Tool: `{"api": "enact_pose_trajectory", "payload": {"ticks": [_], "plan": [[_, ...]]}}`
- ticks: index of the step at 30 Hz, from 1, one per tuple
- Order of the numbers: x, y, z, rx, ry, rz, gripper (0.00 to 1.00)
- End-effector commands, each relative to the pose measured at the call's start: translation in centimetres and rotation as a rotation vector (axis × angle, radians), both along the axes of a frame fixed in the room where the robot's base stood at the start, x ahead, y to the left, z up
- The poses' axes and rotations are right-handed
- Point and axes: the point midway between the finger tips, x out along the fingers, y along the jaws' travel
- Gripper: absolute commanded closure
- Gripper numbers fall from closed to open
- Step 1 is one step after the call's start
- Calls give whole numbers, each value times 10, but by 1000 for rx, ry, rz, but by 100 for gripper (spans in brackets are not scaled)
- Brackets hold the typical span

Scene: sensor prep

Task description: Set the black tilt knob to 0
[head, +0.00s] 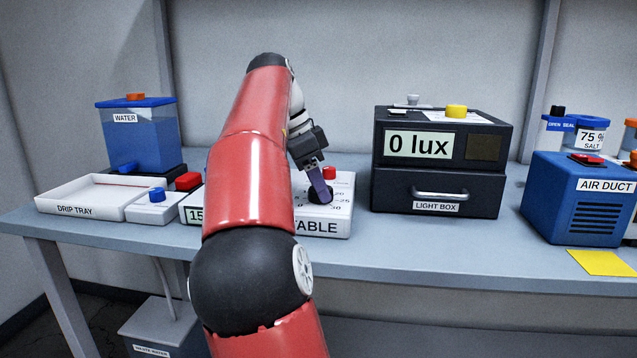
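The black tilt knob (320,192) sits on top of the white tilt table unit (338,217), whose label is partly covered and reads "TABLE". Scale marks near 20, 25 and 30 show to the right of the knob; the rest of the scale and the knob's pointer are hidden or too small to read. My gripper (320,186) reaches down from above, with its fingers at the knob. I cannot tell whether the fingers are closed on it or only around it. A red button (329,173) is just behind the knob.
The black light box (437,190), its display reading 0 lux, stands right of the unit. Left are a white box with a blue knob (157,195), a drip tray (92,194) and a water tank (140,140). The blue air duct (578,195) is far right.

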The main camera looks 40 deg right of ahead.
Motion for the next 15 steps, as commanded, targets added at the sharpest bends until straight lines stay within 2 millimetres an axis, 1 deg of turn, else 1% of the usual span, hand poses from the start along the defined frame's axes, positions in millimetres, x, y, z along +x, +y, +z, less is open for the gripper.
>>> {"api": "enact_pose_trajectory", "payload": {"ticks": [1, 4, 11, 15], "plan": [[0, 0, 0, 0, -1, 0, 66], [0, 0, 0, 0, -1, 0, 79], [0, 0, 0, 0, 0, 17, 80], [-1, 0, 0, 1, -1, 64, 80]]}}
